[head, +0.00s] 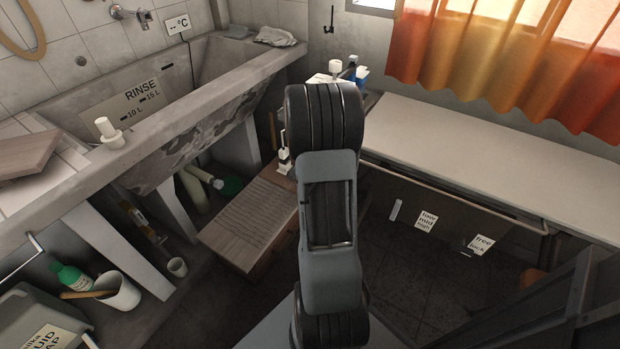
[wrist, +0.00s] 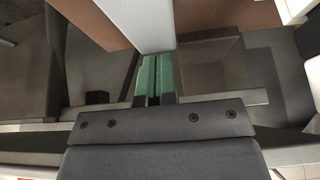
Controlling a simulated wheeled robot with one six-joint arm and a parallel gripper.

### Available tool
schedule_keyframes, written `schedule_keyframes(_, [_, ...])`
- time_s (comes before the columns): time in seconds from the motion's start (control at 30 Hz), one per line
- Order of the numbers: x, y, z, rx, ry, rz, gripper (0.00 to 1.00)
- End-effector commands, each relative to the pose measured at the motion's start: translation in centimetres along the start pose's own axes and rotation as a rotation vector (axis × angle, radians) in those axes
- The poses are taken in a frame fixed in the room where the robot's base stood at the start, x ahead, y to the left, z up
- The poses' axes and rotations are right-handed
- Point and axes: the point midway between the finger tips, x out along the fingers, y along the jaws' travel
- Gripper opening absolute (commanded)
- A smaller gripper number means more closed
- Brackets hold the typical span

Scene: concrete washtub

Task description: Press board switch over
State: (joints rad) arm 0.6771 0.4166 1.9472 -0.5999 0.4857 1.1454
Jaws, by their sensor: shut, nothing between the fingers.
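The long pale board (head: 500,150) runs along the right in the head view. Under its edge hangs a dark panel with a "free / lock" label (head: 480,245). A small switch-like piece (head: 467,243) sits beside that label; its position is too small to read. A "low mid high" label (head: 427,222) is further left, with a light slider-like piece (head: 396,210) beside it. My gripper (wrist: 155,78) shows in the wrist view with green fingertips shut together and empty. The arm hides it in the head view. A pale upright shape (wrist: 150,25) is just beyond the fingertips; I cannot tell whether they touch.
The concrete washtub (head: 190,120) is at the left, with a white stopper-like piece (head: 108,132) on its rim. A wooden washboard-like bench (head: 245,225) stands left of my arm. A white bucket (head: 117,292) is at lower left. Dark floor (head: 400,285) lies open below the board.

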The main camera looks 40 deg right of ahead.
Motion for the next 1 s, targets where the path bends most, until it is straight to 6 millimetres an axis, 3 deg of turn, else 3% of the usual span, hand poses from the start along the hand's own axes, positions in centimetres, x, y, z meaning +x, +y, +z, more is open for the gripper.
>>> schedule_keyframes(0.43, [-0.2, 0.0, -0.1, 0.000, 0.000, 0.000, 0.00])
schedule_keyframes(1.0, [-4.4, 0.0, -2.1, 0.000, 0.000, -0.001, 0.00])
